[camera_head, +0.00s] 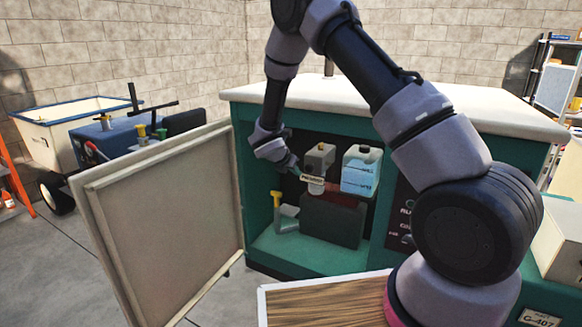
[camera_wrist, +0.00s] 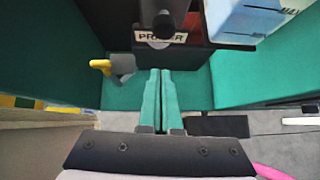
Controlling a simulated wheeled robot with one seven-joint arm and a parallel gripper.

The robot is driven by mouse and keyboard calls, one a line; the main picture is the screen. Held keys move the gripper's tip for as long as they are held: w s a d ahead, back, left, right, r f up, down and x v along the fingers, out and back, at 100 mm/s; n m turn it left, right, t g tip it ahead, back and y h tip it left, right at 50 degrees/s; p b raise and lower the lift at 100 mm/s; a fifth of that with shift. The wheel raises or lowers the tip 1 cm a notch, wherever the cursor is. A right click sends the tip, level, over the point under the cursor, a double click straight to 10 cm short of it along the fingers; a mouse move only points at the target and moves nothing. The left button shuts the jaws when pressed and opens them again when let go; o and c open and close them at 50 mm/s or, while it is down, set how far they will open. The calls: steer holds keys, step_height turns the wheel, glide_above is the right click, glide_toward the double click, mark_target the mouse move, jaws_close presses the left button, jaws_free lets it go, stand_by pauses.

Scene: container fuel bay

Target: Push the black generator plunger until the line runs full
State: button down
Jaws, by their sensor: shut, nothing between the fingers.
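The generator (camera_head: 262,190) is a green cabinet with a pale top and an open front bay. Inside, a grey fuel unit (camera_head: 319,158) carries a "PRIMER" label (camera_head: 312,178), also readable in the wrist view (camera_wrist: 161,37). A round black knob (camera_wrist: 163,25), which looks like the plunger, shows at that label in the wrist view. My gripper (camera_head: 297,171) reaches into the bay from the left, close to the label. Its teal fingers (camera_wrist: 158,72) are shut and empty, with tips below the label in the wrist view. I cannot tell whether they touch anything. The line's fill is not clear.
A translucent jug of blue liquid (camera_head: 361,171) stands right of the fuel unit. A yellow-handled valve (camera_head: 277,199) is at the left in the bay. The open door (camera_head: 165,220) stands left of my arm. A wooden-topped surface (camera_head: 320,305) lies in front.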

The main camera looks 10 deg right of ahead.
mark_target(307, 168)
steer(key=shift+w+d+f, duration=0.25)
steer(key=shift+w+d, duration=0.35)
steer(key=shift+w, duration=0.1)
steer(key=shift+w+d+f, duration=0.2)
steer(key=shift+w+d, duration=0.4)
steer(key=shift+w, duration=0.15)
steer(key=shift+w+d+f, duration=0.25)
steer(key=shift+w+d, duration=0.35)
steer(key=shift+w, duration=0.1)
steer(key=shift+w+d, duration=0.7)
steer(key=shift+w, duration=0.15)
